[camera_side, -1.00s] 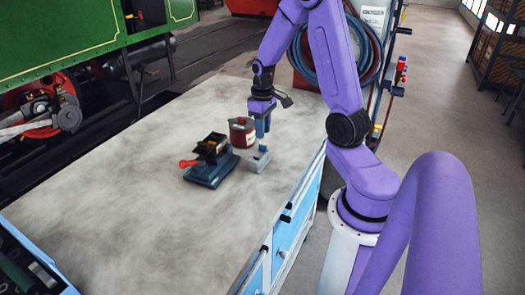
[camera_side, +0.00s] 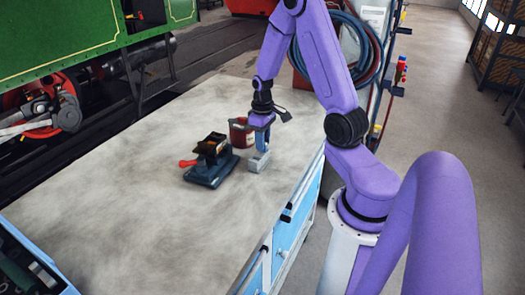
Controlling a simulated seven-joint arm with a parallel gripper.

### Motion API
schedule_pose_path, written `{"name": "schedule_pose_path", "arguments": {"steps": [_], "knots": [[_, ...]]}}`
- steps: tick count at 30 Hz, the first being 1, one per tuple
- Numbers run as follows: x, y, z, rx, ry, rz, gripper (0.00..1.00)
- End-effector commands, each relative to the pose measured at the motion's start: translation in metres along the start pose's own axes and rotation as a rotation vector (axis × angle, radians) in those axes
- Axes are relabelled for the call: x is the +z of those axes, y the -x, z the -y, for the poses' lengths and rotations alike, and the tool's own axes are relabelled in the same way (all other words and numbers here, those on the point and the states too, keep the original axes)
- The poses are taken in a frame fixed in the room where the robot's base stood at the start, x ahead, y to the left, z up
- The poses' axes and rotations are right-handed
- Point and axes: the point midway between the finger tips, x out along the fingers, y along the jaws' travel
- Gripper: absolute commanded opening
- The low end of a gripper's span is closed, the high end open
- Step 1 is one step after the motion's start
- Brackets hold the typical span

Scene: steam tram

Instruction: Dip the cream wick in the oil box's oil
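The oil box (camera_side: 208,172) appears to be the dark blue-black box with an open top and a red handle, standing on the bench left of my gripper. My gripper (camera_side: 262,149) points down, low over a small grey block (camera_side: 257,164) to the right of the oil box. Its fingertips are at or just above the top of the block. The fingers are too small to tell whether they are open or shut. I cannot make out the cream wick; it may be hidden at the fingers. The oil inside the box is not visible either.
A dark red can (camera_side: 238,133) stands just behind the gripper and oil box, close to both.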

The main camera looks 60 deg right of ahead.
Motion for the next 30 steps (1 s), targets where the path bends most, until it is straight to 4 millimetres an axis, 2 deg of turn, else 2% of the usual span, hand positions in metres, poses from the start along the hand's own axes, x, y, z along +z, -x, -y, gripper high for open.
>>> {"name": "schedule_pose_path", "arguments": {"steps": [8,30], "knots": [[0.0004,-0.0090,0.0001,0.000,0.000,0.000,0.29],[0.0001,-0.0088,0.0003,0.000,0.000,0.000,0.29]]}}
